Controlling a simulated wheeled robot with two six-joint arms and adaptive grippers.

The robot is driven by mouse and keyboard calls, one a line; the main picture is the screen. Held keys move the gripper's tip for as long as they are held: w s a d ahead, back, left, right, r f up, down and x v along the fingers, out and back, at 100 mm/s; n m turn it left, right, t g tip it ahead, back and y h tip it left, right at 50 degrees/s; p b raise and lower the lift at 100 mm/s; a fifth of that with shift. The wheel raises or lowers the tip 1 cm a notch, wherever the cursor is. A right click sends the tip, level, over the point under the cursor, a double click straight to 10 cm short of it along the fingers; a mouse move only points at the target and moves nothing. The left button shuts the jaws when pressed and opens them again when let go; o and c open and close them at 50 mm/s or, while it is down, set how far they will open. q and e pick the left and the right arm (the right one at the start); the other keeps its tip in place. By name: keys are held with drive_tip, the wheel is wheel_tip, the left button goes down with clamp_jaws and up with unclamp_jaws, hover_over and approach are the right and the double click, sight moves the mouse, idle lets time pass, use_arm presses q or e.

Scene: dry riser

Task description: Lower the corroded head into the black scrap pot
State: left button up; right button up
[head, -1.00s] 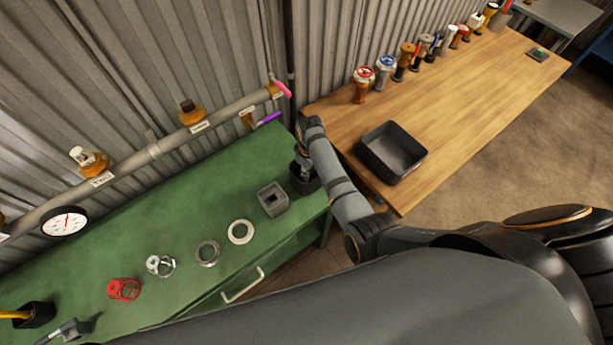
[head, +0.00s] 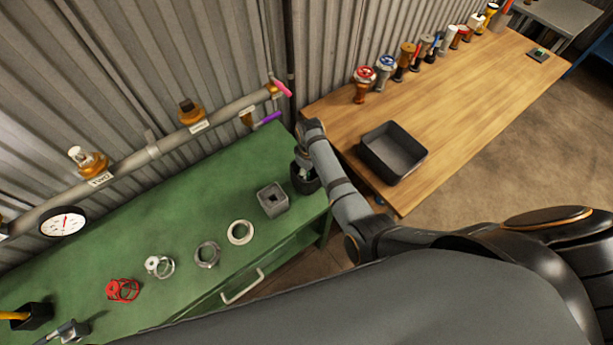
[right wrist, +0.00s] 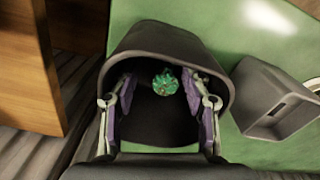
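The black scrap pot (head: 308,186) stands at the right end of the green bench. It fills much of the right wrist view, where its rim (right wrist: 172,40) arches around the fingers. The corroded head (right wrist: 165,82), a small green lump, shows inside the pot. My right gripper (right wrist: 161,92) reaches into the pot with its two fingers spread either side of the head. Dark gaps show between each finger and the head. In the head view, my right gripper (head: 303,168) points down into the pot and hides part of it. My left gripper is not in view.
A grey square block (head: 273,199) with a hole stands just left of the pot. The wooden table (head: 465,105) at right holds a black tray (head: 393,152) and several valve heads.

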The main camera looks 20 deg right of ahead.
wheel_tip(320, 180, up, 8)
drive_tip(key=shift+f, duration=0.25)
idle(0.6)
